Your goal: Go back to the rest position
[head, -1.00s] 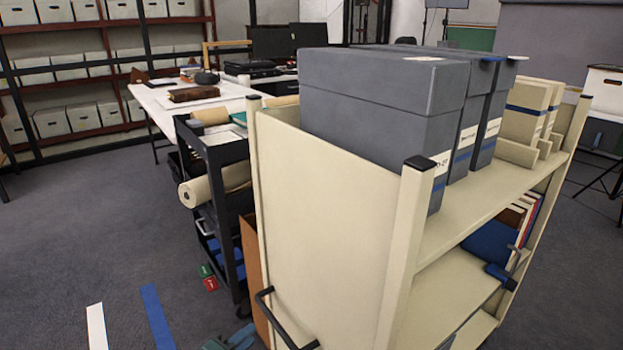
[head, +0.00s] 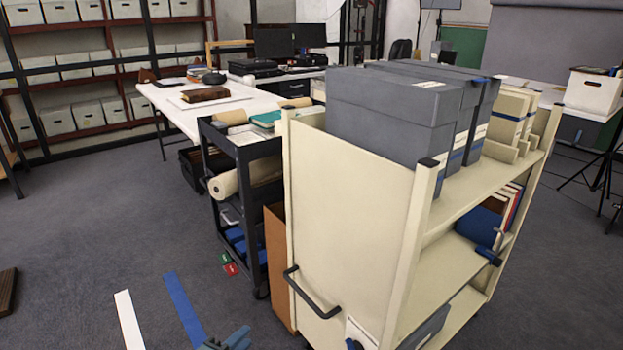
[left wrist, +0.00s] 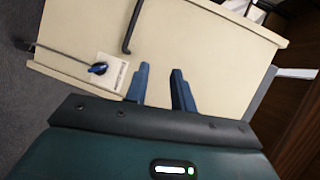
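My left gripper (head: 230,341) shows only as blue-grey fingertips at the bottom edge of the head view, in front of the cream cart (head: 345,225). In the left wrist view my left gripper (left wrist: 161,75) has its two blue fingers apart with nothing between them. The cart's cream end panel (left wrist: 195,60) lies beyond the fingers, with its black handle (left wrist: 131,28) and a paper label (left wrist: 112,72) near a blue knob. I cannot tell the distance to the panel. My right gripper is in neither view.
Grey archival boxes (head: 385,115) stand on the cart's top shelf. A black trolley (head: 240,150) with rolls stands left of the cart. White (head: 129,320) and blue (head: 183,308) strips lie on the floor. The floor at left is mostly open; a dark wooden piece (head: 7,292) shows at the edge.

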